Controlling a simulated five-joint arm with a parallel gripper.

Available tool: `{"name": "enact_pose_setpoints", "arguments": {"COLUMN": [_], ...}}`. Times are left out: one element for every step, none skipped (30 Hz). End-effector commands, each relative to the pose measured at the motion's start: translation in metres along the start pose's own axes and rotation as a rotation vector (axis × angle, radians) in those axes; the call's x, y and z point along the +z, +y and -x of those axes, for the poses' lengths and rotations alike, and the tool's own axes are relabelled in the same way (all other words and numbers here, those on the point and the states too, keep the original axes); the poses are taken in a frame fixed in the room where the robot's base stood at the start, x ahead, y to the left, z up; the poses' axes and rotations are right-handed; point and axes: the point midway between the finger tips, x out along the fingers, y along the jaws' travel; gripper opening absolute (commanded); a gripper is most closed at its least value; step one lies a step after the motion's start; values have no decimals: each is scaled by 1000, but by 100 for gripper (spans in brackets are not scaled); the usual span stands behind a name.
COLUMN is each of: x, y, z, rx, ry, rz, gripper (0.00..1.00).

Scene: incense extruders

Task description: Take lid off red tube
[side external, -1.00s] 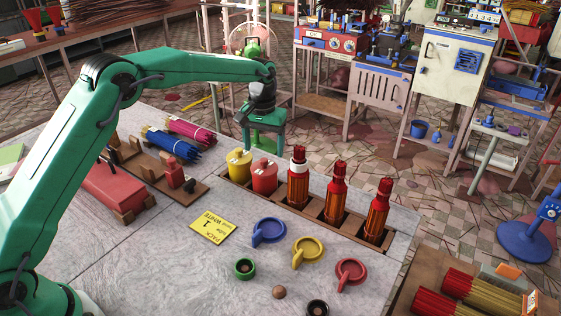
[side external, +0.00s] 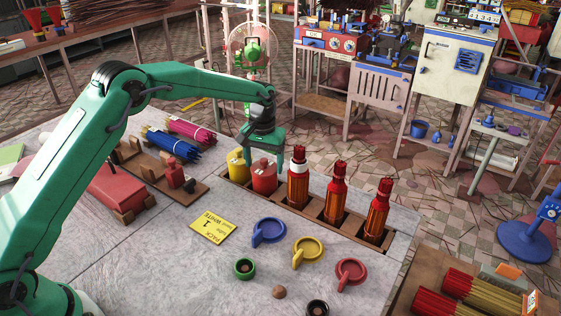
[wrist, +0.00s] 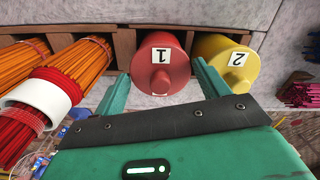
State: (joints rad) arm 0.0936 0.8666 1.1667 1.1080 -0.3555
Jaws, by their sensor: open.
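The red tube (side external: 264,181) stands upright in the wooden rack, with its lid (side external: 264,163) on top. In the wrist view the red lid (wrist: 161,50) carries a white label "1" and a small round knob. My gripper (side external: 263,158) is open just above and behind the red tube. In the wrist view its fingers (wrist: 161,72) are on either side of the lid, with gaps showing. I cannot tell how deep they reach beside it. Nothing is held.
A yellow tube (side external: 238,166) labelled "2" stands close to the red one. A bundle with a white ring (side external: 298,183) stands on the other side in the rack (side external: 314,212). Coloured funnels (side external: 308,249) lie on the table in front.

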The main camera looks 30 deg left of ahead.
Motion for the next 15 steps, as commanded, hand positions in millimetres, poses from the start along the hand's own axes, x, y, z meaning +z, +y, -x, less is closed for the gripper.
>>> {"name": "enact_pose_setpoints", "arguments": {"x": [0,0,0,0,0,0,0,0,0,0,0,0,0,0,0], "y": [0,0,0,0,0,0,0,0,0,0,0,0,0,0,0], "z": [0,0,0,0,0,0,0,0,0,0,0,0,0,0,0], "rx": [0,0,0,0,0,0,0,0,0,0,0,0,0,0,0], "ry": [0,0,0,0,0,0,0,0,0,0,0,0,0,0,0], "rz": [0,0,0,0,0,0,0,0,0,0,0,0,0,0,0], "gripper": [74,74,74,74,74,74,74,74,74,74,72,64,58,52,46]}}
